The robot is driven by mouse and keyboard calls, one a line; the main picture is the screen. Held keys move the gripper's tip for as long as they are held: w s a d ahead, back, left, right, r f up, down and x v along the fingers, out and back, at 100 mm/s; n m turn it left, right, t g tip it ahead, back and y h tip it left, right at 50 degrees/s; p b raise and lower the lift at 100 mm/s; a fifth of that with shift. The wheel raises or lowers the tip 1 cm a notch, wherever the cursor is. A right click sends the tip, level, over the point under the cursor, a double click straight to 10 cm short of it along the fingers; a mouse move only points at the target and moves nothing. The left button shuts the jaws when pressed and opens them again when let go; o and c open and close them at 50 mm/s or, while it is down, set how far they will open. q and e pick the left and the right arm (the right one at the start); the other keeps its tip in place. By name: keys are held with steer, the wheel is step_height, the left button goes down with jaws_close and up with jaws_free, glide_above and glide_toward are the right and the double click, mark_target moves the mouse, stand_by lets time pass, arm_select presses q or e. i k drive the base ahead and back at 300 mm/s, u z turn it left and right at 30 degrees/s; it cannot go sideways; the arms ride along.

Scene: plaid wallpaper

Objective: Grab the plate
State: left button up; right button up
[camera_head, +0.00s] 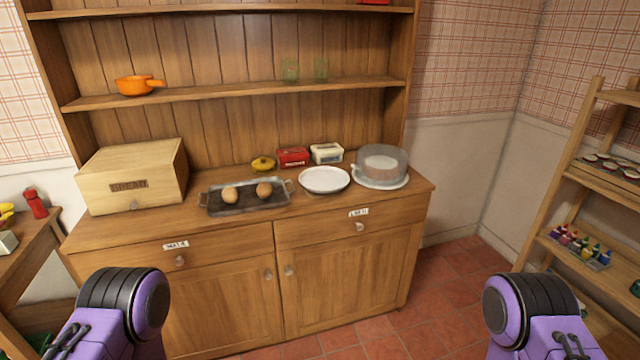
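A round white plate (324,180) lies flat on the top of the wooden cabinet, right of the middle. It is empty, and nothing covers it. My purple and black arms show at the lower left and lower right, in front of the cabinet and well away from the plate. Neither gripper is in view.
A metal tray (215,207) with two round brown items lies left of the plate. A covered cake stand (382,168) is close on the right. A red box (293,157) and a white box (326,153) stand behind. A bread box (134,176) stands at left.

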mark_target(323, 179)
steer(key=z, duration=0.05)
steer(key=k, duration=0.55)
steer(key=u, duration=0.4)
steer(key=i, duration=1.75)
steer(key=z, duration=0.75)
